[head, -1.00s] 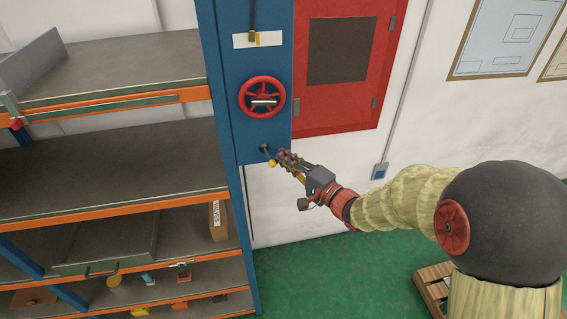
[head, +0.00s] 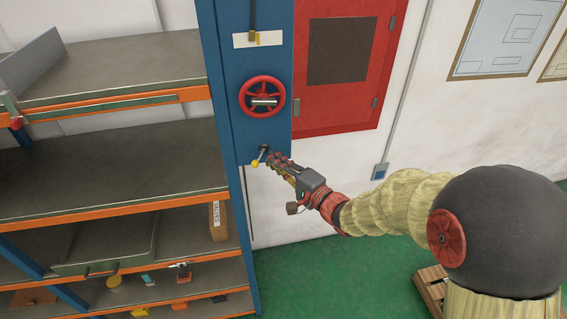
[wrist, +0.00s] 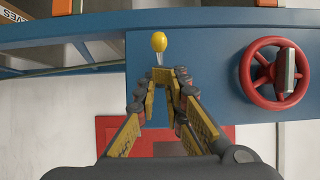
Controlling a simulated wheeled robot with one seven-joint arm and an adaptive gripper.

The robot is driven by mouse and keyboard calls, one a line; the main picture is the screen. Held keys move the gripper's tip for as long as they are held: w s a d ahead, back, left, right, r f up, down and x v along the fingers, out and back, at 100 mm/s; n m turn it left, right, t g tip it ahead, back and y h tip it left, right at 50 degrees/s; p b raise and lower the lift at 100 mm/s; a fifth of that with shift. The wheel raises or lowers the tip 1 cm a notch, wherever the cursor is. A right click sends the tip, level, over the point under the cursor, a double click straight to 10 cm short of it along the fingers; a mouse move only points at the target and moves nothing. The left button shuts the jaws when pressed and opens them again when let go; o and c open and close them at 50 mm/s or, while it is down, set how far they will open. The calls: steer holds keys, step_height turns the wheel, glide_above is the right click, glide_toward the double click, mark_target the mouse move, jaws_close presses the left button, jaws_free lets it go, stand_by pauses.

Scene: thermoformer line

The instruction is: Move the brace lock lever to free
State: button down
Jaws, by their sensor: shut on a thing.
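The brace lock lever has a yellow knob (head: 255,163) and a short stem, on the lower part of a blue upright panel (head: 252,60). In the head view it slants from its pivot down and to the left. In the wrist view the yellow knob (wrist: 159,41) stands just beyond my fingertips, with the pale stem running back to them. My gripper (head: 269,158) is at the lever from the right; it also shows in the wrist view (wrist: 171,76). Its jaws are shut on the lever stem, and the fingers partly hide it.
A red handwheel (head: 262,97) is on the panel above the lever. A red cabinet (head: 343,110) hangs to the right. Shelving with orange beams (head: 115,206) stands to the left. The green floor (head: 330,275) below is largely clear.

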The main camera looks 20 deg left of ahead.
steer(key=shift+w+d, duration=0.1)
steer(key=shift+w, duration=0.1)
steer(key=shift+w+d, duration=0.2)
steer(key=shift+w, duration=0.15)
steer(key=p+v, duration=0.1)
steer(key=v, duration=0.6)
stand_by(1.0)
